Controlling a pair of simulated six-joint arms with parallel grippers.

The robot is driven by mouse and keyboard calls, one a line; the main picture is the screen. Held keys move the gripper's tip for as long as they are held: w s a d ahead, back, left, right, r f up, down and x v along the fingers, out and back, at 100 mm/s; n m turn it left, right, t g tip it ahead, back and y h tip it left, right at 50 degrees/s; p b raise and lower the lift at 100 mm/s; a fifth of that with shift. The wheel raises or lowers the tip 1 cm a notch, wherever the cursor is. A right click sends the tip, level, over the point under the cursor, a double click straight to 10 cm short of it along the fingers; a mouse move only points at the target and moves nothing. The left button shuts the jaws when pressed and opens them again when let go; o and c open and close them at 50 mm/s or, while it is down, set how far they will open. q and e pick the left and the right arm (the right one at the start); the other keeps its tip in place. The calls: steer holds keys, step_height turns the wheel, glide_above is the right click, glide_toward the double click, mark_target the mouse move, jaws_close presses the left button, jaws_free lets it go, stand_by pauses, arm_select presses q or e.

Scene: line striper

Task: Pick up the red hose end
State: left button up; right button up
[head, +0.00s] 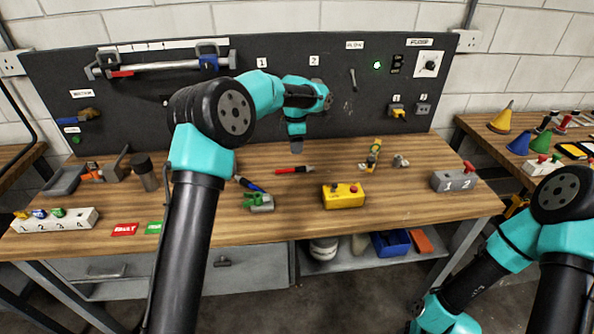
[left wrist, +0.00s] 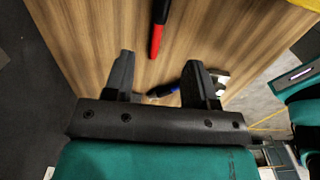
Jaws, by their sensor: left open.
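The red hose end (head: 294,170) is a slim red piece with black parts, lying flat on the wooden bench near the middle. In the left wrist view the red hose end (left wrist: 156,40) lies beyond the fingertips, its black part running to the top edge. My left gripper (head: 297,149) points down above the bench behind the red piece, apart from it. In the left wrist view the left gripper (left wrist: 158,72) has its fingers spread, with nothing held. Only links of my right arm show at the lower right; its gripper is not visible.
A blue-tipped piece (head: 251,185) lies left of the red one, near a green-topped grey block (head: 259,203). A grey block (head: 453,181) stands at the bench's right end.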

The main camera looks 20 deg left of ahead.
arm_select(q)
glide_above(295, 168)
step_height(295, 168, down, 5)
steer(key=shift+w+d, duration=0.1)
steer(key=shift+f, duration=0.15)
steer(key=shift+f, duration=2.5)
steer(key=shift+c, duration=0.4)
jaws_close()
